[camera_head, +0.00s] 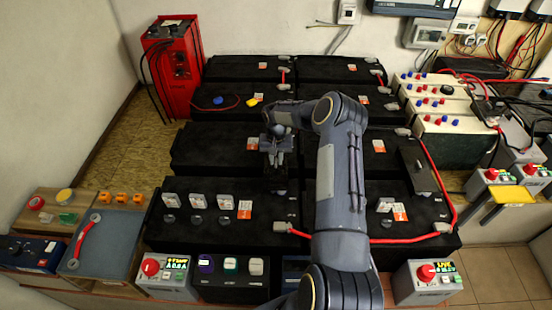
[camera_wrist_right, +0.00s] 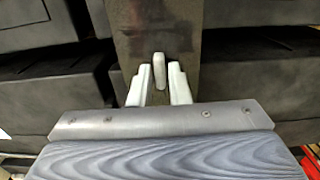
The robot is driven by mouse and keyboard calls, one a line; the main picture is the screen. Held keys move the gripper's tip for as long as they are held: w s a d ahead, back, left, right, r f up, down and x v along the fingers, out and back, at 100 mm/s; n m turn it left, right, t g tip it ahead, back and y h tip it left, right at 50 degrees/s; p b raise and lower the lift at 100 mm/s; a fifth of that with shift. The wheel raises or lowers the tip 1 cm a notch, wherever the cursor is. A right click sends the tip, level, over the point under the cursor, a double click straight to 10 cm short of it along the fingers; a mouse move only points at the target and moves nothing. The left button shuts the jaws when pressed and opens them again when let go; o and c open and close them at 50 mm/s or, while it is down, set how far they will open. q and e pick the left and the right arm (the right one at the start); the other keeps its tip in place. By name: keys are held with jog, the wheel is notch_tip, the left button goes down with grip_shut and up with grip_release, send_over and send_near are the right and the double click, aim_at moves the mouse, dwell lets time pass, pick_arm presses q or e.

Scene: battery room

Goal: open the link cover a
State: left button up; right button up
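A link cover, a long dark grey-brown plate (camera_wrist_right: 160,20) with a pale upright tab (camera_wrist_right: 159,70), lies across the gap between two black batteries in the right wrist view. My right gripper (camera_wrist_right: 159,88) is over it, with one pale finger on each side of the tab. Small gaps show between the fingers and the tab, so the gripper looks open. In the head view my right gripper (camera_head: 277,145) hides most of this plate. A similar dark cover (camera_head: 416,172) with a small tab lies farther right. I cannot read a letter on either cover. My left gripper is out of view.
Black batteries (camera_head: 212,145) stand in rows around the gripper. A red cable (camera_head: 436,175) runs along the right side. A red charger (camera_head: 172,62) stands at the back left. Button boxes (camera_head: 165,277) line the front edge. My right arm crosses the middle.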

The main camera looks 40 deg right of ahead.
grip_shut()
jog(key=w+a+b, duration=0.5)
jog(key=w+a, duration=0.1)
jog(key=a, duration=0.2)
jog(key=shift+w+b, duration=0.4)
jog(key=shift+o, duration=2.1)
grip_release()
jog(key=shift+r, duration=0.1)
